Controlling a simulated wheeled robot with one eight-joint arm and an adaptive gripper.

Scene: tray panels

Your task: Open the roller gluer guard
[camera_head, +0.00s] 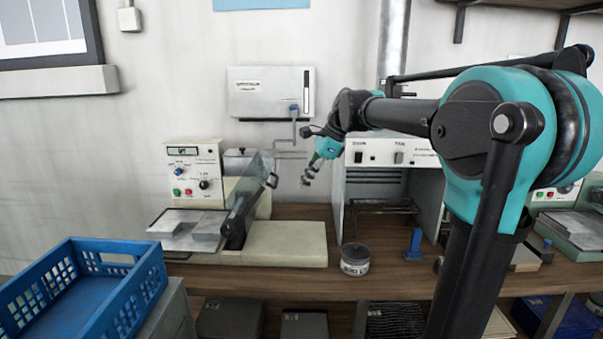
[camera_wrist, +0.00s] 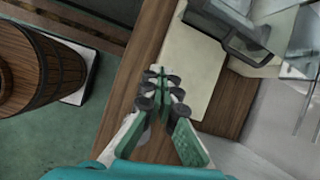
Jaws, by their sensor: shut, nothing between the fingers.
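A machine with a white control panel (camera_head: 194,172) and a cream base (camera_head: 285,243) stands on the left of the wooden bench. A clear guard panel (camera_head: 252,180) with a dark handle (camera_head: 271,181) stands tilted over it; which part of the gluer it covers is hard to tell. In the wrist view the dark handle and frame (camera_wrist: 232,40) and clear panel (camera_wrist: 304,62) show at the upper right. My gripper (camera_head: 306,182) is shut and empty, to the right of the handle and apart from it. In the wrist view my gripper (camera_wrist: 161,82) points toward the cream base (camera_wrist: 190,75).
A grey housing (camera_head: 340,195) with an open front stands to the right of the guard. A small jar (camera_head: 355,259) and a blue stand (camera_head: 415,243) are near the bench front. A blue crate (camera_head: 150,262) is at lower left. A wooden barrel (camera_wrist: 35,75) shows in the wrist view.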

